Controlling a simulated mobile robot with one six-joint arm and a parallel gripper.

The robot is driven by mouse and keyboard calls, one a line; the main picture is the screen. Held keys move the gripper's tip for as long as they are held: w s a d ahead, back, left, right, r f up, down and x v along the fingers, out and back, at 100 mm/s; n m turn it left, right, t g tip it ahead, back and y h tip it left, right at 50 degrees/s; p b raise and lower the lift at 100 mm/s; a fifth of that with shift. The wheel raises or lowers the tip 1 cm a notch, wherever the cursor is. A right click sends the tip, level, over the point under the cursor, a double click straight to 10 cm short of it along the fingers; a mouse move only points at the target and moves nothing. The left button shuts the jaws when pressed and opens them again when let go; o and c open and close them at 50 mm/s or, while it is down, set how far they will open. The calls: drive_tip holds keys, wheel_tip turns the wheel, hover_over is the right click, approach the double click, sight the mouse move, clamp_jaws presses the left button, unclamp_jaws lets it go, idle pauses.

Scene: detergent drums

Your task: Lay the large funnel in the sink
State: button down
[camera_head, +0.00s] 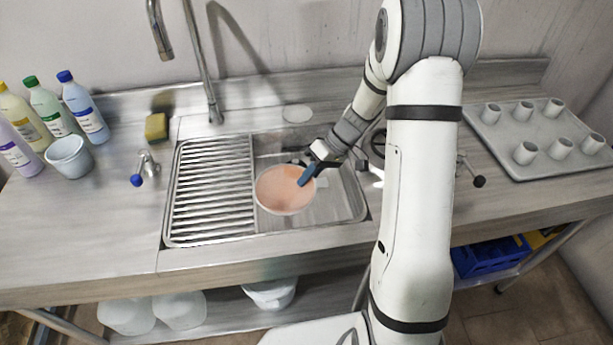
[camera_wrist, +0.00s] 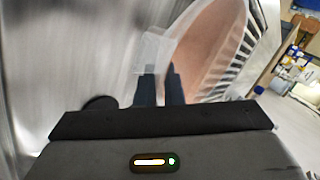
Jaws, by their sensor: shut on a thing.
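The large funnel (camera_head: 284,192) is a wide, pinkish-orange cone with a pale rim. In the head view it is over the sink (camera_head: 345,205), its mouth facing up and towards the camera. My gripper (camera_head: 306,176) is shut on the funnel at its right side. In the wrist view the funnel (camera_wrist: 210,45) shows beyond the dark fingers of my gripper (camera_wrist: 160,88), with a translucent part by the fingertips. I cannot tell whether the funnel touches the sink floor. The arm hides part of the sink's right side.
A slatted drainer (camera_head: 212,190) covers the sink's left part. A tap (camera_head: 205,75) rises behind it, with a yellow sponge (camera_head: 156,127) beside it. Several bottles and a grey cup (camera_head: 69,157) stand at left. A tray (camera_head: 545,160) with several white cups lies at right.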

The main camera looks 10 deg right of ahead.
drive_tip(key=shift+f+b, duration=0.4)
drive_tip(key=shift+b, duration=0.1)
drive_tip(key=shift+f+b, duration=0.25)
drive_tip(key=shift+b, duration=0.15)
drive_tip(key=c, duration=1.6)
unclamp_jaws()
drive_tip(key=shift+o, duration=0.2)
drive_tip(key=shift+r, duration=0.15)
drive_tip(key=shift+r+p, duration=0.25)
drive_tip(key=shift+p, duration=0.3)
drive_tip(key=v, duration=1.2)
drive_tip(key=s+a+r+m+t+h, duration=0.1)
drive_tip(key=s+r+m+t+h, duration=0.1)
drive_tip(key=s, duration=0.8)
drive_tip(key=s+a+r+m+t+h, duration=0.1)
drive_tip(key=s+r+m+h, duration=0.3)
drive_tip(key=s, duration=0.7)
drive_tip(key=shift+a+r+t+h, duration=0.3)
drive_tip(key=shift+r+t+h, duration=0.15)
drive_tip(key=shift+t+h, duration=0.4)
